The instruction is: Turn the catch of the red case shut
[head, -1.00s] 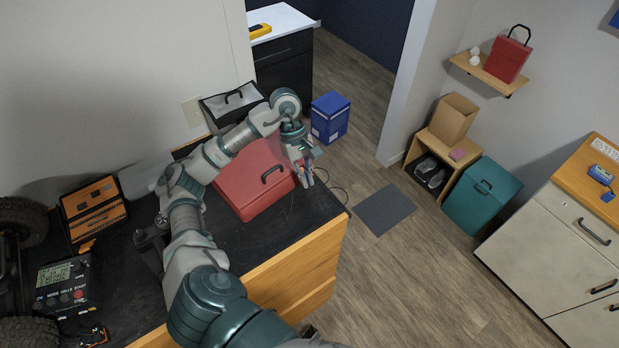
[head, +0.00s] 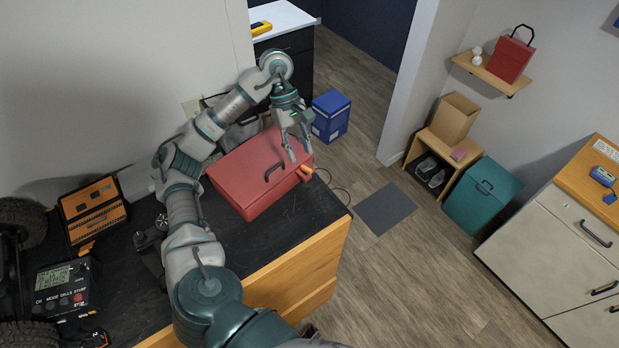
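My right gripper is out of view.
A charger (head: 66,284), an orange-black box (head: 92,208) and a wheeled vehicle (head: 22,222) crowd the bench's left. A blue box (head: 331,116) stands on the floor behind. The bench front right is clear.

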